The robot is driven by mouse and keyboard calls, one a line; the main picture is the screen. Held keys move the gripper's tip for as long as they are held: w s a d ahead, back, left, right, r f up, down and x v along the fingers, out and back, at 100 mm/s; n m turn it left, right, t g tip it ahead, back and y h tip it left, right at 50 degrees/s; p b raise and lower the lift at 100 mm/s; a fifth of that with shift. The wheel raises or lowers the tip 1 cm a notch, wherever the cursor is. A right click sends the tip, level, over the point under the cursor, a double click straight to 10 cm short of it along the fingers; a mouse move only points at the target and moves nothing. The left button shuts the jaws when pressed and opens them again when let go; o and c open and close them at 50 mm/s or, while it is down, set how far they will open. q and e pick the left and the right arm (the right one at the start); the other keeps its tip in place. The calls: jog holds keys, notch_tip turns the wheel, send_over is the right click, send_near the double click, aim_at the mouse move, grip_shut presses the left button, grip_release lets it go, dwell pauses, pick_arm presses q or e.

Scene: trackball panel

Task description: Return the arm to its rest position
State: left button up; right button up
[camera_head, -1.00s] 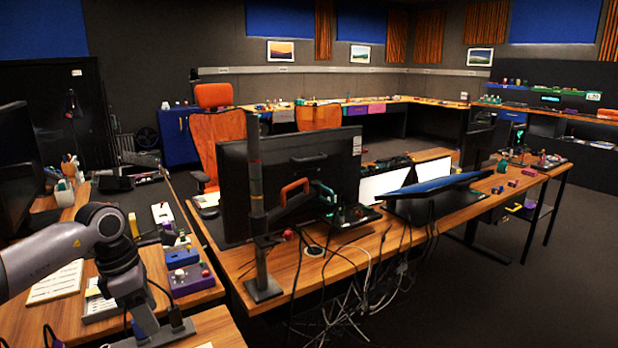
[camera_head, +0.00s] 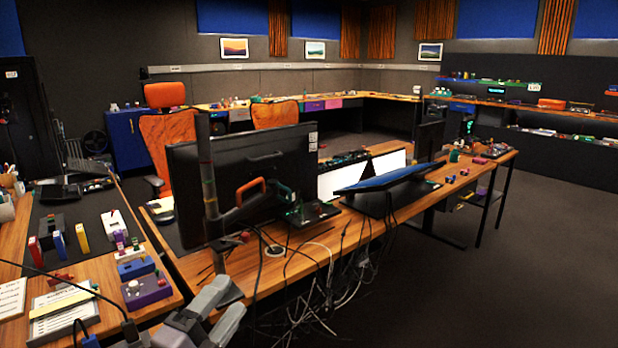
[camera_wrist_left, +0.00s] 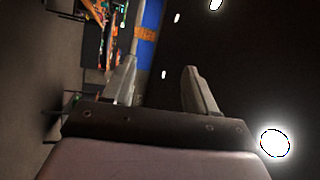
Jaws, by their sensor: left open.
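My left gripper (camera_head: 230,295) is low in the head view, left of the middle, with its two grey fingers apart and nothing between them. It is in front of the wooden desk edge, to the right of a purple panel box (camera_head: 147,290) with small knobs, and apart from it. Most of my left arm is outside the head view. My right gripper is not in view.
A large black monitor (camera_head: 245,175) on a pole stand (camera_head: 208,180) stands beyond my left gripper. Loose cables (camera_head: 345,280) hang from the desk. A blue box (camera_head: 136,268) and a white device (camera_head: 114,226) lie on the left desk. The floor (camera_head: 530,260) at right is clear.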

pick_arm(q)
jog(key=s+a+f+n+g+y, duration=0.3)
jog(key=s+a+f+n+y, duration=0.2)
jog(key=f+n, duration=0.2)
jog(key=s+a+f+n+g+y, duration=0.4)
jog(key=s+f+n, duration=0.1)
jog(key=f+n, duration=0.25)
jog(key=s+a+f+n+g, duration=0.1)
jog(key=s+f+n+g, duration=0.2)
jog(key=s, duration=0.5)
jog(key=s+f+n+g, duration=0.2)
jog(key=s+f+g, duration=0.25)
jog(key=s, duration=0.35)
jog(key=w+d+f+t+h+b, duration=0.2)
jog(key=w+f+t, duration=0.4)
jog(key=f, duration=0.4)
jog(key=shift+d+f+m+t+h, duration=0.25)
jog(key=shift+d+m+t+h, duration=0.05)
jog(key=shift+d+m+t, duration=0.05)
